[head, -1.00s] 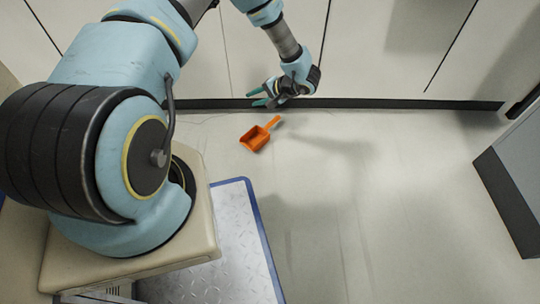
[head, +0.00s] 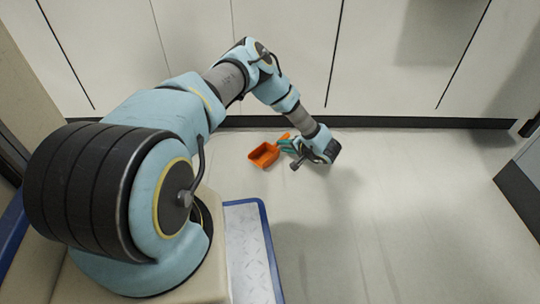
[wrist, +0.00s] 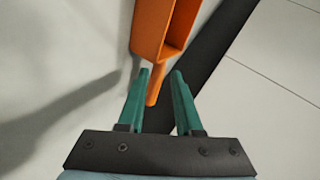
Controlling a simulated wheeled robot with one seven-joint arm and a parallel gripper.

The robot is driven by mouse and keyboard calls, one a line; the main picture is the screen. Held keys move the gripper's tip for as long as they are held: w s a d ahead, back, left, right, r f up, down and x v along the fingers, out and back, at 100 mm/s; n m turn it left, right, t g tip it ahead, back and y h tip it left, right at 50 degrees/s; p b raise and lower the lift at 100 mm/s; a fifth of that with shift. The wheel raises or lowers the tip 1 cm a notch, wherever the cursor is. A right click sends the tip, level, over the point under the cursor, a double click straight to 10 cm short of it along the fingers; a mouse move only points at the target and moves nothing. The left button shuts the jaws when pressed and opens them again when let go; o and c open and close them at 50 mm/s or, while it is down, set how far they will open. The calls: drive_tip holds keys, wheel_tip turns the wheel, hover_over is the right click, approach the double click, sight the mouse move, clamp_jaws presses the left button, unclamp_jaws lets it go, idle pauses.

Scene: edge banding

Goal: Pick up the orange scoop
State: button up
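The orange scoop (head: 264,154) lies on the floor close to the dark base strip of the wall, its bowl to the left and its handle pointing up and right. My gripper (head: 288,147) is beside the scoop on its right, with the teal fingers towards the handle. In the wrist view the gripper (wrist: 161,72) is open. The scoop (wrist: 150,32) fills the top middle there, and a narrow orange part reaches down into the gap between the fingers. I cannot tell whether either finger touches it.
White wall panels (head: 285,60) stand behind the scoop, with a dark base strip (head: 420,122) along the floor. A grey cabinet (head: 520,185) stands at the right. The floor (head: 370,220) between is clear. A blue-edged metal plate (head: 247,250) lies near my base.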

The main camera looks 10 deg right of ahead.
sight(277, 146)
drive_tip(key=b+x, duration=0.2)
drive_tip(key=x, duration=0.2)
drive_tip(key=shift+s+f, duration=0.1)
drive_tip(key=shift+f, duration=0.05)
drive_tip(key=shift+w+a+b, duration=0.15)
drive_tip(key=shift+w+b, duration=0.2)
clamp_jaws()
